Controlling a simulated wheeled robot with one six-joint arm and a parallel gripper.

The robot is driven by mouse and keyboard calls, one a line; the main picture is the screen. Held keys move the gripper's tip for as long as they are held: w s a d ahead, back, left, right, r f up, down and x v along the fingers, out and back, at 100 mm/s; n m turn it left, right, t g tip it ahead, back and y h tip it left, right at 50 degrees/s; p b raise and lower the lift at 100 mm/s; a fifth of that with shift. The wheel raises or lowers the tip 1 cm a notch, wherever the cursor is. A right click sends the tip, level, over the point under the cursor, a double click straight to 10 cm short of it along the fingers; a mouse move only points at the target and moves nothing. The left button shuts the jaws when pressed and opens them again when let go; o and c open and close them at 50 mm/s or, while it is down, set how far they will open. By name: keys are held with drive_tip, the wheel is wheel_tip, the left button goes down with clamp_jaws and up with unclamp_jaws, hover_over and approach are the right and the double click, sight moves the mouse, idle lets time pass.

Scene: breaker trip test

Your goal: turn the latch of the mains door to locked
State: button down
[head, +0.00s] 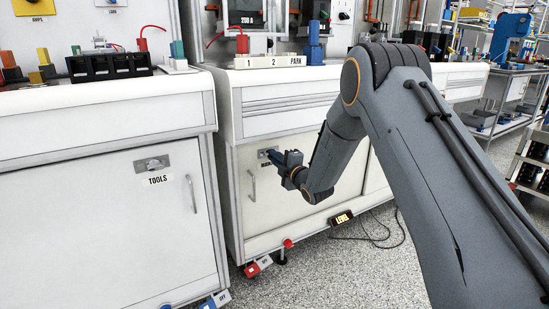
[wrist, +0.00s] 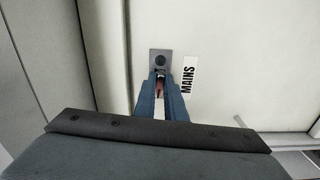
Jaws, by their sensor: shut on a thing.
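The mains door (head: 290,217) is the pale cabinet door in the middle of the head view, and it looks shut. In the wrist view the door (wrist: 240,70) fills most of the background, with a white MAINS label (wrist: 189,80). The latch plate (wrist: 160,55) is a grey metal plate with a dark round spot, left of the label. My gripper (wrist: 160,88) is at the plate, its blue fingers shut on the latch (wrist: 159,88), a small reddish part between them. The fingers hide most of the latch, so I cannot tell its setting. My gripper also shows at the door in the head view (head: 272,157).
A TOOLS door (head: 120,220) with its own latch is on the left. A bar handle (head: 252,186) is left of my gripper. A yellow LEVEL display (head: 342,218) and red feet (head: 257,266) are low down. A cable lies on the floor at right.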

drive_tip(key=shift+n, duration=0.6)
drive_tip(key=c, duration=1.8)
unclamp_jaws()
drive_tip(key=shift+s, duration=0.1)
drive_tip(key=p+v, duration=0.2)
drive_tip(key=v, duration=0.5)
drive_tip(key=shift+s+d, duration=0.2)
drive_tip(key=shift+s, duration=0.05)
